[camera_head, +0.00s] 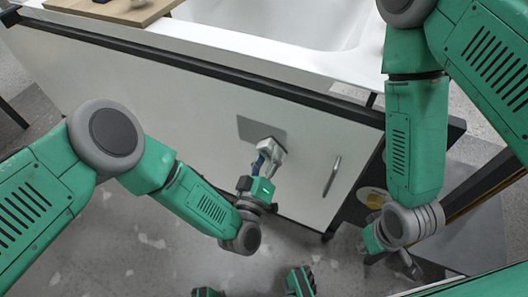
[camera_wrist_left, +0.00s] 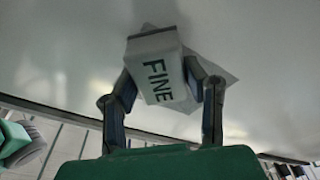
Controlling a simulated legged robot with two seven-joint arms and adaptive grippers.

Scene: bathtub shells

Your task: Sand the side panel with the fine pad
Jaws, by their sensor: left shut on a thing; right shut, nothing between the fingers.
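The side panel (camera_head: 180,105) is the broad white front of the bathtub, below a black rail. My left gripper (camera_head: 268,158) is in front of the panel's middle, shut on the fine pad (camera_wrist_left: 157,70). The pad is a pale block marked FINE, gripped at both sides in the left wrist view. My right gripper (camera_head: 408,266) is shut and empty, low beyond the panel's right end.
A slim handle-like bar (camera_head: 332,176) shows on the panel's right part. The white tub rim (camera_head: 240,58) runs above. A wooden board (camera_head: 120,10) with small items lies across the tub at top left. A dark frame stands at the right. The grey floor (camera_head: 140,240) below is mostly clear.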

